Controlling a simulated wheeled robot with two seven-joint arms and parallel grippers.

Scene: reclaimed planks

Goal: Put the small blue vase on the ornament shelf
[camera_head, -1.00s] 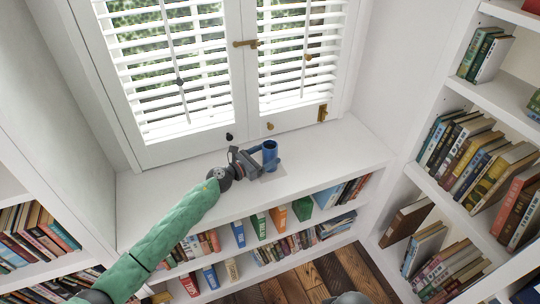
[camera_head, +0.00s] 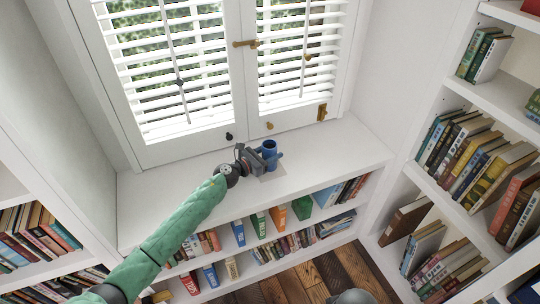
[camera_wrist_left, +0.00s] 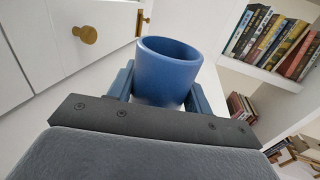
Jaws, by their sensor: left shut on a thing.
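The small blue vase (camera_head: 269,147) stands upright on the white window-sill shelf top (camera_head: 330,150), below the shuttered window. It also shows in the left wrist view (camera_wrist_left: 168,72), its round open rim facing up toward the camera. My left gripper (camera_head: 268,153) is shut on the vase, with one blue finger on each side of it in the left wrist view (camera_wrist_left: 160,92). The gripper hides the vase's lower part, so I cannot tell whether its base touches the surface. My right gripper is not in view. I cannot tell which shelf is the ornament shelf.
Low shelves under the sill hold several books (camera_head: 276,215). A tall white bookcase (camera_head: 440,195) full of books stands on the right, another on the left. The sill top right of the vase is clear. White shutters (camera_head: 175,70) with brass knobs rise behind.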

